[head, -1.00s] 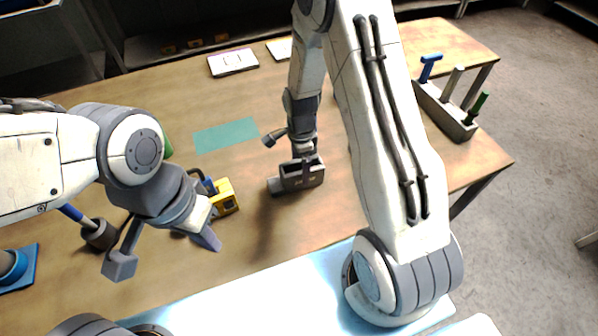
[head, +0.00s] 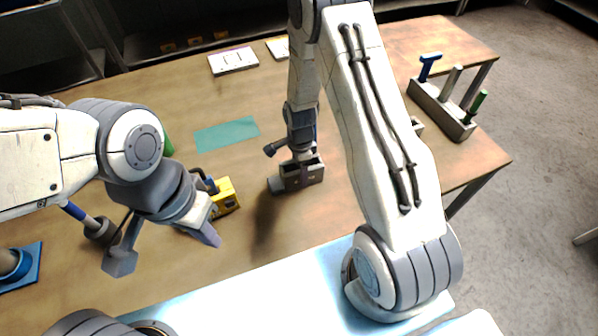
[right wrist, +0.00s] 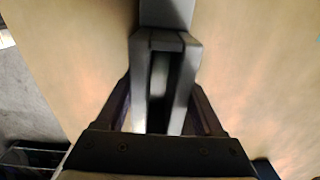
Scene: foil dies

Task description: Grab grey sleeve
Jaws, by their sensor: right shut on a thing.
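The grey sleeve (head: 289,184) is a box-like piece with an open top, standing on the wooden table near the middle of the head view. My right gripper (head: 301,170) is down at the sleeve, shut on it. In the right wrist view the grey sleeve (right wrist: 142,85) lies between the two fingers, with its hollow facing the camera. Part of the grip is hidden in the head view. My left gripper (head: 165,248) is open and empty over the table at the left, its fingers wide apart.
A yellow block (head: 226,197) stands left of the sleeve. A teal mat (head: 226,134) lies behind it. A grey rack (head: 440,108) with coloured handles stands at the right. A blue piece (head: 25,275) lies at far left. White plates (head: 233,61) lie at the back.

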